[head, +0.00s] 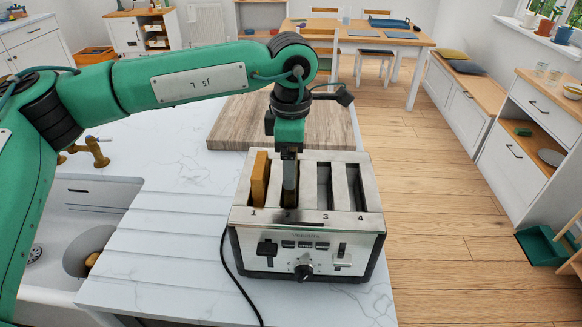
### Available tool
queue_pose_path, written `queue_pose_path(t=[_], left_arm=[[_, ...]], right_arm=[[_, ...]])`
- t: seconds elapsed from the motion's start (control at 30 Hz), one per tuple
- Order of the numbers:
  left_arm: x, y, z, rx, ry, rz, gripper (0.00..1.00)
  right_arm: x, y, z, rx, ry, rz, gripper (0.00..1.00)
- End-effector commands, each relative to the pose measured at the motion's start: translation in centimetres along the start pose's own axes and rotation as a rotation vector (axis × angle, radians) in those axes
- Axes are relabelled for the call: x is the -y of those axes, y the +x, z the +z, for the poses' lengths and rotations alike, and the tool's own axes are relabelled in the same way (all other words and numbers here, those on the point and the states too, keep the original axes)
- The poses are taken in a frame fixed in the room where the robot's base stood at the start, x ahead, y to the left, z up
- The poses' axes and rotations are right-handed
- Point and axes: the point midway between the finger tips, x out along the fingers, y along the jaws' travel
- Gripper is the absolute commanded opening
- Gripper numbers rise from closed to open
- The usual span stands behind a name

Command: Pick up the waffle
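The toaster (306,246) is silver with several numbered slots and stands on the white counter. A golden-brown slab, which looks like the waffle (260,178), stands upright in slot 1 at the toaster's left and sticks up above the rim. My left gripper (289,185) points down over slot 2, just right of the waffle, with its dark fingers in or right above that slot. The waffle is not between the fingers. The fingers line up in this view, so their gap is hidden. My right gripper is out of view.
A wooden board (235,122) lies on the counter behind the toaster. A sink (60,228) with a brass tap (97,152) is at the left. Slots 3 and 4 look empty.

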Motion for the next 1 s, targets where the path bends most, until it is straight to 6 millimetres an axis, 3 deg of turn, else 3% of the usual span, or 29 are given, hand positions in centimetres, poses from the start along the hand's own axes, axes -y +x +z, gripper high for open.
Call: queue_pose_path(t=[0.37, 0.6, 0.8, 1.0], left_arm=[[0.0, -8.1, 0.1, 0.002, 0.001, 0.005, 0.59], [0.0, -14.2, 0.1, 0.002, 0.000, 0.003, 0.59], [0.0, -17.2, 0.1, 0.001, 0.001, 0.001, 0.59], [0.1, -18.9, 0.0, 0.001, 0.001, 0.000, 0.59]], right_arm=[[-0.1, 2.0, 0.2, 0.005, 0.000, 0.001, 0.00], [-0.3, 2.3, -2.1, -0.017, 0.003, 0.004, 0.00], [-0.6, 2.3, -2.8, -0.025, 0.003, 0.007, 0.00], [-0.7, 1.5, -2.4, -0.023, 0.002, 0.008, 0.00]])
